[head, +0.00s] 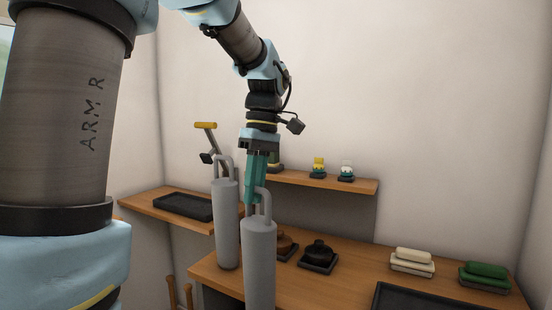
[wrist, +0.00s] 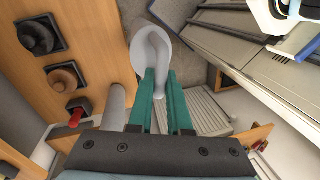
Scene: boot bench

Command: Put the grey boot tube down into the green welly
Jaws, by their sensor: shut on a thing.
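My gripper (head: 252,200) points down with its teal fingers shut on the handle of the nearer grey boot tube (head: 259,268). This tube hangs about upright in front of the wooden bench, and its lower end is cut off by the picture edge. In the wrist view the handle of the held tube (wrist: 152,45) runs between the fingertips (wrist: 158,88). A second grey tube (head: 227,230) with a like handle stands just behind and left of it; it partly shows in the wrist view (wrist: 116,105). I cannot make out the green welly in either view.
The wooden bench (head: 350,285) carries a black item (head: 318,254), a brown item (head: 286,243), a cream block (head: 412,259), a green block (head: 485,275) and a dark tray. A wall shelf (head: 330,184) holds small items. A dark tray (head: 182,206) lies on the left ledge.

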